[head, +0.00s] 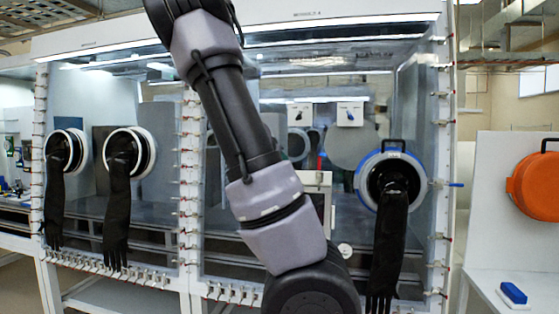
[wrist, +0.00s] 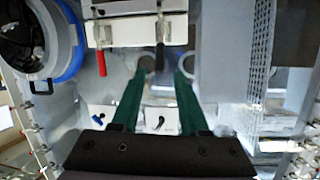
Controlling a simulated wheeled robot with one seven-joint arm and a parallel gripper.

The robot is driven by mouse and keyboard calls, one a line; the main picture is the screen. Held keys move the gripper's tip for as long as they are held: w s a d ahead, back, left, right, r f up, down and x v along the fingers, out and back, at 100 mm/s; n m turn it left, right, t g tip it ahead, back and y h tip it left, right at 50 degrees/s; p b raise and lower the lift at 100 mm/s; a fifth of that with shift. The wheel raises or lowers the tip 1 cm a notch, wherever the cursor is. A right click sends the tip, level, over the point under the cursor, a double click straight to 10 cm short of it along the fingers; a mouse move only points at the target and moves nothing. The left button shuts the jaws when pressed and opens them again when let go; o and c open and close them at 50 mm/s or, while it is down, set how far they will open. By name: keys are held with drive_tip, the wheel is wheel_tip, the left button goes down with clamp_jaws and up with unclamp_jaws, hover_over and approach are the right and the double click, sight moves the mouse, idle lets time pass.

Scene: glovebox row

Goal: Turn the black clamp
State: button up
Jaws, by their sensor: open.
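The black clamp (wrist: 160,55) is a slim dark handle on a white box (wrist: 122,32) at the top middle of the wrist view. A red handle (wrist: 102,63) is on the same box, left of it. My gripper (wrist: 161,74) is open, with two green fingers. In the picture, the clamp's end lies between the fingertips; I cannot tell whether they touch it. In the head view part of a white box (head: 318,185) shows beside my arm, and my gripper is hidden behind the arm.
A blue-rimmed glove port (head: 366,180) with a hanging black glove (head: 388,245) is right of my arm. Two more black gloves hang at the left ports. An orange round cover (head: 537,185) and a blue block (head: 513,292) are far right.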

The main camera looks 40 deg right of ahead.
drive_tip(key=shift+s+f, duration=0.1)
drive_tip(key=shift+f, duration=0.2)
drive_tip(key=c, duration=0.5)
drive_tip(key=f+y, duration=0.1)
drive_tip(key=f, duration=0.2)
drive_tip(key=s+f+n+g+y, duration=0.1)
drive_tip(key=f, duration=0.3)
drive_tip(key=s+f+g+y, duration=0.1)
drive_tip(key=f, duration=0.2)
drive_tip(key=shift+s+f, duration=0.2)
drive_tip(key=shift+f, duration=0.05)
clamp_jaws()
drive_tip(key=s+a+f+n+t+y, duration=0.1)
drive_tip(key=s+a+f+n+y, duration=0.1)
drive_tip(key=a+f+y, duration=0.5)
drive_tip(key=s+a+f+n+y, duration=0.1)
drive_tip(key=s+a+f+y, duration=0.3)
drive_tip(key=f, duration=0.6)
wheel_tip(320, 180, up, 9)
drive_tip(key=w+d+m+t+y, duration=0.2)
drive_tip(key=w+t+y, duration=0.1)
drive_tip(key=t, duration=0.7)
drive_tip(key=s+d+r+m+t+h, duration=0.6)
drive_tip(key=d+r+h, duration=0.35)
drive_tip(key=d, duration=0.25)
drive_tip(key=x, duration=1.3)
drive_tip(key=shift+f+h, duration=0.15)
drive_tip(key=shift+h, duration=0.3)
